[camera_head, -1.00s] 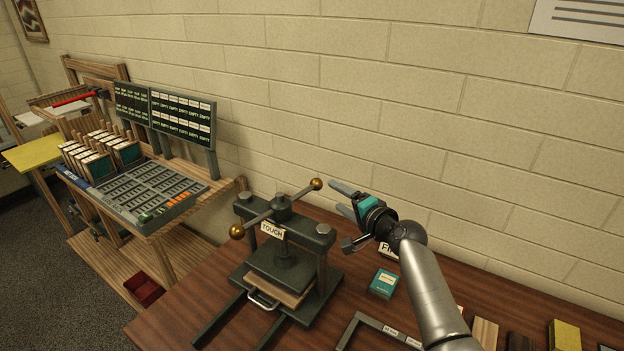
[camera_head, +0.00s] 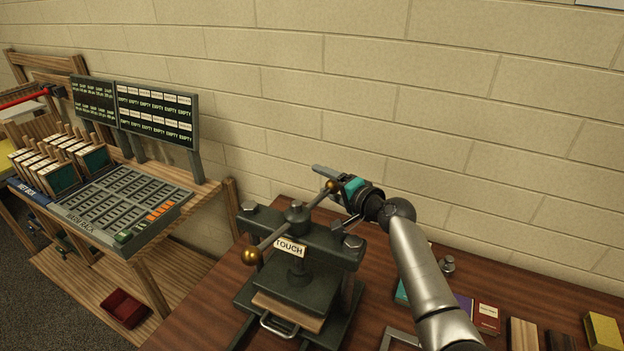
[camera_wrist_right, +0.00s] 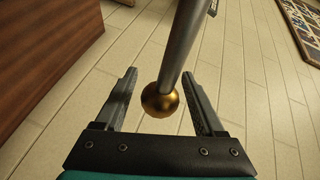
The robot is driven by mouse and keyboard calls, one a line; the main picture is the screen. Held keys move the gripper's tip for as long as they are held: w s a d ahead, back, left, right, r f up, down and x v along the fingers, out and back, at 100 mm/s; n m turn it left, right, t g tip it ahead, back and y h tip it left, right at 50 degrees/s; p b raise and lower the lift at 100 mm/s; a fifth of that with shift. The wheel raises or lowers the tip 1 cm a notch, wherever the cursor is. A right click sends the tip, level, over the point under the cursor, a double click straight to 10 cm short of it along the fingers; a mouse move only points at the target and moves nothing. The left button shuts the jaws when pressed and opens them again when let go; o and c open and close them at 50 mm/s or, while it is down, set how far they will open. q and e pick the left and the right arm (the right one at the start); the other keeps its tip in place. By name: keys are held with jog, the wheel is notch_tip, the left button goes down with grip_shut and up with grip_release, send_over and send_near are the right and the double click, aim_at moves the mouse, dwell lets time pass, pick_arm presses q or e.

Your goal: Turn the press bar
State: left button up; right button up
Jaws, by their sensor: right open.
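The press bar (camera_head: 273,237) is a grey rod with brass ball ends across the top of the dark press (camera_head: 344,252). One ball (camera_head: 252,256) is at the near left, the other (camera_head: 333,186) at the far right. My right gripper (camera_head: 322,176) is at the far right ball. In the right wrist view my right gripper (camera_wrist_right: 163,92) is open, with the ball (camera_wrist_right: 161,99) between its fingers, nearer the left one. The rod (camera_wrist_right: 185,45) runs out past the fingertips. No grip on it shows. My left gripper is not in view.
The press stands on a brown wooden table (camera_head: 200,315) against a block wall. A "TOUCH" label (camera_head: 289,248) is on its crossbeam. Small coloured boxes (camera_head: 487,316) lie at the right. A slotted rack (camera_head: 125,205) and dark display boards (camera_head: 155,112) stand at the left.

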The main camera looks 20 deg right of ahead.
jog(key=shift+w, duration=0.1)
jog(key=shift+c, duration=0.2)
grip_shut()
dwell(0.4)
dwell(0.9)
